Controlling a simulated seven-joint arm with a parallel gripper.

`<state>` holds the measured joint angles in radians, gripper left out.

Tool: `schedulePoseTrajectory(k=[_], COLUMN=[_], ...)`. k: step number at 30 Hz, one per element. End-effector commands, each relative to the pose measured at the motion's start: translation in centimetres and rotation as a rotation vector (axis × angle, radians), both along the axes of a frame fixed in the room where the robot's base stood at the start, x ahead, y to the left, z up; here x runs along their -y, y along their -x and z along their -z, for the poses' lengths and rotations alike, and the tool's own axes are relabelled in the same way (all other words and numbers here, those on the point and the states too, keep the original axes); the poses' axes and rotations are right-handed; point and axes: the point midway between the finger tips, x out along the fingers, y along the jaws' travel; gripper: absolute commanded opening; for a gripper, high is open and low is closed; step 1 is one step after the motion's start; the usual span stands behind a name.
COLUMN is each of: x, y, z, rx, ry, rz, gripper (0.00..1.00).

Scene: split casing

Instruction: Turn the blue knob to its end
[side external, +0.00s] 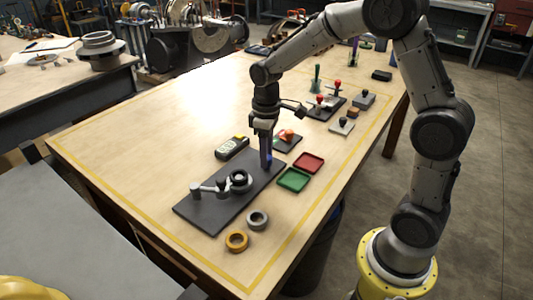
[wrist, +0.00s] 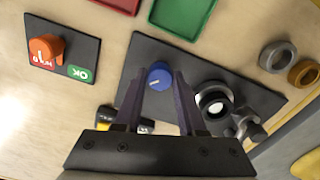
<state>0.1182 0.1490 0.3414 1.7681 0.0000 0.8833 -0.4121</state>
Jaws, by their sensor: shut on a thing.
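The blue knob (wrist: 159,77) has a pale pointer line on its face. It sits on a dark plate (wrist: 236,82) near one end. In the wrist view my gripper (wrist: 157,82) has its two fingers on either side of the knob, shut on it. In the side view my gripper (side external: 266,163) points down at the far right end of the dark plate (side external: 215,212), and a sliver of the blue knob (side external: 269,158) shows beside the fingers. The end of the knob's travel is not marked in either view.
A round black-and-white fitting (wrist: 214,101) and a lever (wrist: 249,127) stand on the same plate. An orange knob (wrist: 46,47) sits on a plate marked OK. Green (side external: 293,180) and red (side external: 309,162) trays lie to the right. Two rings (side external: 237,240) lie in front.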

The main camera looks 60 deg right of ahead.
Motion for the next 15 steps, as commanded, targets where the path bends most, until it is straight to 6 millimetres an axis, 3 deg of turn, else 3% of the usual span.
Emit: schedulePoseTrajectory(k=[15], x=[-0.01], y=[-0.01], z=[-0.11], rx=[0.001], ry=[0.000], rz=[0.491], gripper=[0.00])
